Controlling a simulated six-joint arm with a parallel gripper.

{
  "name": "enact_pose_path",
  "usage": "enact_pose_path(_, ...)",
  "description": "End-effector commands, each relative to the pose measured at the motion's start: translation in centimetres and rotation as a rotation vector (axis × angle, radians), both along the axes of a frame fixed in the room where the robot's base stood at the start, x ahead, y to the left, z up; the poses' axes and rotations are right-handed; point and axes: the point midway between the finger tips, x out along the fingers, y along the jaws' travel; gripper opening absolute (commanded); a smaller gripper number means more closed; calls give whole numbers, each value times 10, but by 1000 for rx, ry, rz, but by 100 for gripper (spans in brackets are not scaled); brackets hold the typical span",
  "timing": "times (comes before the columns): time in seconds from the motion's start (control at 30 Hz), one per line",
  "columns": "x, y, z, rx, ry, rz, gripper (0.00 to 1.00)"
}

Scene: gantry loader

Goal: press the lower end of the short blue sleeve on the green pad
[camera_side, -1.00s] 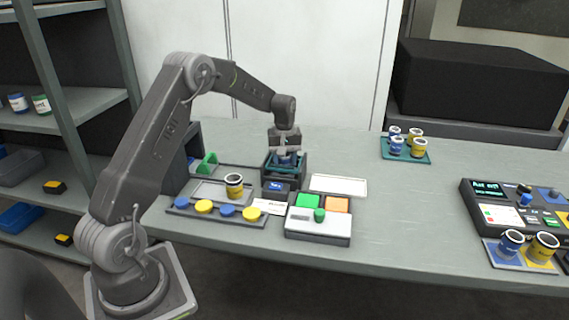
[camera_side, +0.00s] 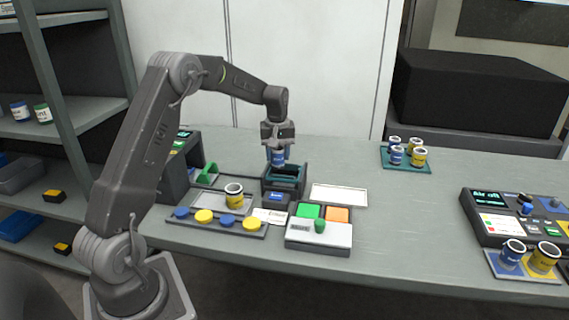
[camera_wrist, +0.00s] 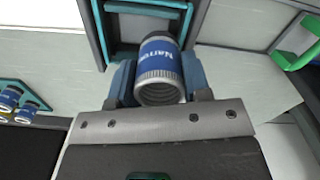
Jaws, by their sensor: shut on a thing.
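My gripper (camera_side: 277,148) is shut on a short blue sleeve (camera_side: 277,157) and holds it upright just above the dark square holder with teal edges (camera_side: 285,186). The green pad (camera_side: 308,211) lies beside an orange pad (camera_side: 337,214) at the back of a grey box, to the front right of the holder.
The grey box carries a green knob (camera_side: 320,226). A yellow sleeve (camera_side: 234,194) stands on a tray behind a row of blue and yellow discs (camera_side: 204,216). A white plate (camera_side: 339,195) lies right of the holder.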

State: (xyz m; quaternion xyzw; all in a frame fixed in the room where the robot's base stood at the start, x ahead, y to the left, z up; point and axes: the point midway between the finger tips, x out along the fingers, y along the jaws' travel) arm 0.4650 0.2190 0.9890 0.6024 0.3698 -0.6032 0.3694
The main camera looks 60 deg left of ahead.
Motion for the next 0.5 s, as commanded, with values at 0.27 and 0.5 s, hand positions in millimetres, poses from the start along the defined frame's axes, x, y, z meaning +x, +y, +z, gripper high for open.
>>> enact_pose_path(0.27,-46,34,36,1,-4,3,9)
enact_pose_path(0.5,-71,51,54,1,-3,0,9)
